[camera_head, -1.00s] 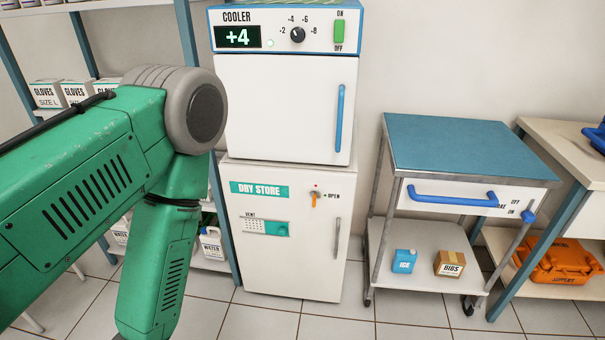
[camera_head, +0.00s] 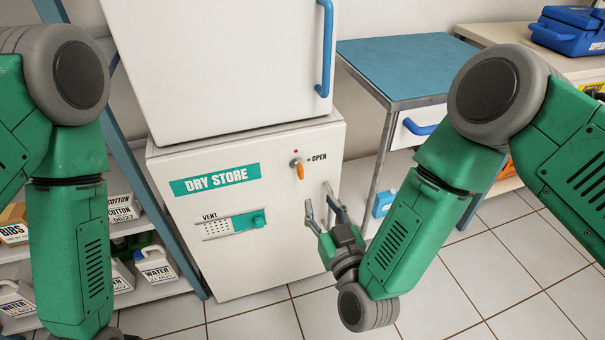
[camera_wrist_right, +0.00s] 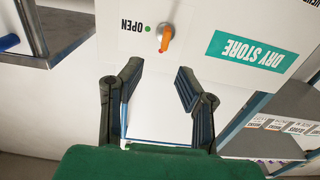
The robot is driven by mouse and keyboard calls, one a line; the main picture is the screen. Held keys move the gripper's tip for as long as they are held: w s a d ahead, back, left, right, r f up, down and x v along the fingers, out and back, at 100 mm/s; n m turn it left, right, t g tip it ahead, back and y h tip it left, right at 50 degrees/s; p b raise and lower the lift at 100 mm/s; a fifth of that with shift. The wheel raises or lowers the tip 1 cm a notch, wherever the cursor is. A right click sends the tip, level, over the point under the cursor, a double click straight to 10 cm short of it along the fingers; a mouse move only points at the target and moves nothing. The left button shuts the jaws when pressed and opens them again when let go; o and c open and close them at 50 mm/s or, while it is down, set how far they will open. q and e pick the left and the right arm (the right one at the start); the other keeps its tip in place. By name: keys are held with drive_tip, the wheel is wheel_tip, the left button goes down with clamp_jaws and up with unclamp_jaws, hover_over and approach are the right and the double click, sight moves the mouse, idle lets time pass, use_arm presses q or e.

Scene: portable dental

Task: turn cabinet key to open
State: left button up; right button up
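My right gripper (camera_head: 324,210) is open and empty, in front of the cabinet, below and right of the key. In the right wrist view the key (camera_wrist_right: 166,38) shows upside down, beyond the spread fingers (camera_wrist_right: 158,82). My left gripper is out of view.
The white cooler (camera_head: 215,70) rests on top of the cabinet. A blue-topped cart (camera_head: 400,65) stands to the right. A shelf with water jugs (camera_head: 155,265) stands to the left. A vent slider (camera_head: 245,221) is on the cabinet front. The tiled floor ahead is clear.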

sight(300, 176)
drive_tip(key=b+x, duration=0.1)
drive_tip(key=x, duration=0.4)
drive_tip(key=a+b+x, duration=0.1)
drive_tip(key=x, duration=0.4)
drive_tip(key=shift+a+f+b, duration=0.15)
drive_tip(key=shift+a+b, duration=0.05)
drive_tip(key=shift+b, duration=0.2)
drive_tip(key=shift+w+d, duration=0.25)
drive_tip(key=shift+w, duration=0.45)
drive_tip(key=shift+a, duration=0.15)
drive_tip(key=shift+a, duration=0.1)
drive_tip(key=shift+c, duration=0.8)
drive_tip(key=shift+a, duration=0.1)
clamp_jaws()
